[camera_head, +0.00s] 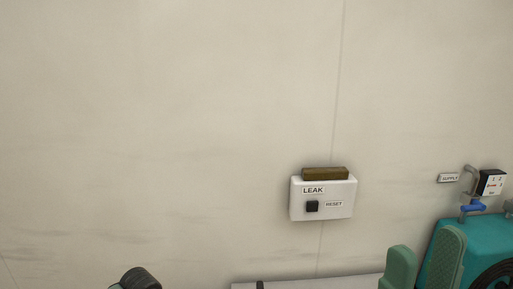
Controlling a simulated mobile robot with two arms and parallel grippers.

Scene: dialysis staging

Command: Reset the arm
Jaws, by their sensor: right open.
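My right gripper (424,264) is at the bottom right, with its two green fingers upright and apart. It is open, with nothing seen between the fingers. The fingers stand in front of the left part of a teal unit, below and to the right of the wall box. The white wall box (343,202) is marked LEAK and RESET. No gripper touches the box.
The teal unit (485,238) at the right edge carries a coiled black hose. Above it are a blue valve handle (473,206) on a pipe and a small switch box (492,182). A pale ledge (310,284) runs along the bottom.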

